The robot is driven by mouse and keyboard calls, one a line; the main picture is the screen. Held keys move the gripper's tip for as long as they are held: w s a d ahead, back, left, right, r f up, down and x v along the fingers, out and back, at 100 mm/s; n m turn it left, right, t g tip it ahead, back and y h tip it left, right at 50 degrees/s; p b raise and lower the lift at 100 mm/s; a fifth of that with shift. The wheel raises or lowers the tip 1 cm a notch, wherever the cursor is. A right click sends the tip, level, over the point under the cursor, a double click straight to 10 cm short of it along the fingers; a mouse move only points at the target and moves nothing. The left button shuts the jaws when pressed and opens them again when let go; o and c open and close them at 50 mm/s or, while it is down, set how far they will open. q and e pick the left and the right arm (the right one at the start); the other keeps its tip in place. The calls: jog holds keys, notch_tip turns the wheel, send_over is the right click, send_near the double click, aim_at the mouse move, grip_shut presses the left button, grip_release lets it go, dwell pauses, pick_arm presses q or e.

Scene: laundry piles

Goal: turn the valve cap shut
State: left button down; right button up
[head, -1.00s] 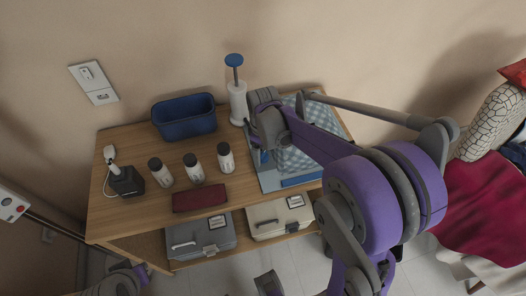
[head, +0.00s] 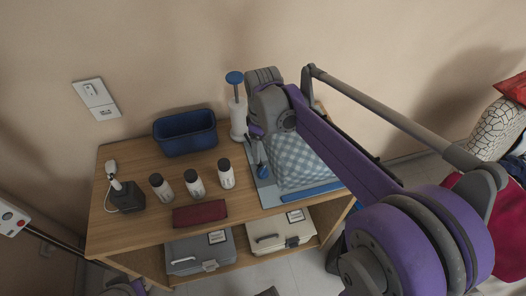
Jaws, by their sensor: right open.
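A checkered blue-and-white bag (head: 298,162) lies on a pale blue tray (head: 268,198) at the right of the wooden table. My right gripper (head: 257,158) is open at the bag's left side, pointing down, with nothing seen between its fingers. I cannot make out the valve cap; my right gripper and arm cover part of the bag. A white hand pump (head: 238,118) with a blue knob stands upright behind the gripper, to its left. My left gripper is not clearly in view.
On the table (head: 145,225) are a blue bin (head: 186,140), several white bottles with dark caps, a dark red cloth or case (head: 199,214) and a black corded device (head: 127,197). A grey case (head: 197,252) and a cream case (head: 280,233) fill the lower shelf.

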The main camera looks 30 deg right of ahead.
aim_at(263, 170)
dwell(0.3)
notch_tip(263, 170, down, 11)
jog(key=m, duration=1.8)
jog(key=shift+b, duration=0.3)
jog(key=shift+r, duration=0.1)
grip_shut()
